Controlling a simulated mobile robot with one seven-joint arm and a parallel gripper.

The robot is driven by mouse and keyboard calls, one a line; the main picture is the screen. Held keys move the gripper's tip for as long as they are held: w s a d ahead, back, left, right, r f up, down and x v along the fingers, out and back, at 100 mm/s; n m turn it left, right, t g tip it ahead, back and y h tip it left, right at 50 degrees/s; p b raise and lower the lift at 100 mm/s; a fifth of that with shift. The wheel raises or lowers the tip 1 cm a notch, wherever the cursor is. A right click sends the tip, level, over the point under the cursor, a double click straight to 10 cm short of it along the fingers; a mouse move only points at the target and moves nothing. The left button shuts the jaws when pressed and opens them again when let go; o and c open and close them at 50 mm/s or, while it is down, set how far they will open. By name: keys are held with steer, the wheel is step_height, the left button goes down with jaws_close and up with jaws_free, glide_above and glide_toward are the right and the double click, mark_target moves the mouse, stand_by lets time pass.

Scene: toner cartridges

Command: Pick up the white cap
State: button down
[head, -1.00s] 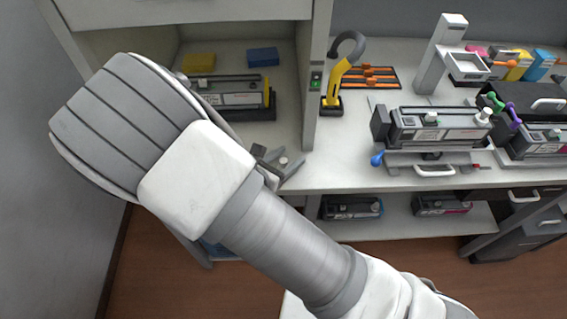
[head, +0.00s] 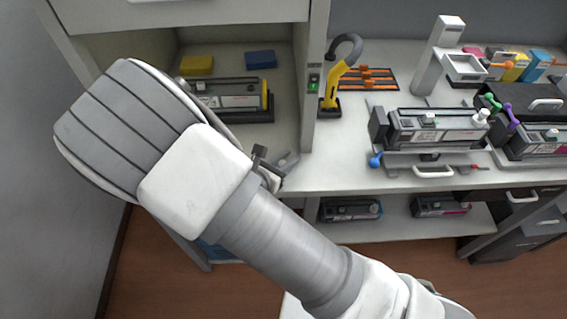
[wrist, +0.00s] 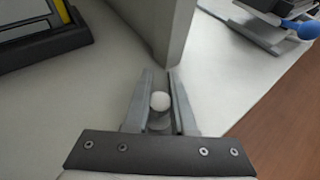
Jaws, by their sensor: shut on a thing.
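The white cap (wrist: 160,101) is small and rounded and shows in the wrist view between the two fingers of my gripper (wrist: 160,88). The fingers are shut on it, one on each side. In the head view my gripper (head: 284,163) is at the front edge of the counter, left of the upright panel's foot. I cannot make out the cap between the fingers there. I cannot tell whether the cap still touches the counter.
An upright panel (wrist: 150,28) stands just beyond my fingertips. A toner cartridge (head: 228,93) lies in the bay to the left. Another cartridge (head: 433,126) with a white knob sits on a stand to the right.

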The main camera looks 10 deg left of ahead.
steer(key=shift+r, duration=0.15)
steer(key=shift+r, duration=0.55)
step_height(320, 180, up, 2)
steer(key=shift+r, duration=0.2)
steer(key=s+d+r+p, duration=0.6)
steer(key=d+p, duration=0.3)
steer(key=p, duration=0.2)
steer(key=shift+s+r, duration=0.4)
steer(key=shift+r, duration=0.3)
steer(key=shift+d+p, duration=0.15)
steer(key=shift+p, duration=0.25)
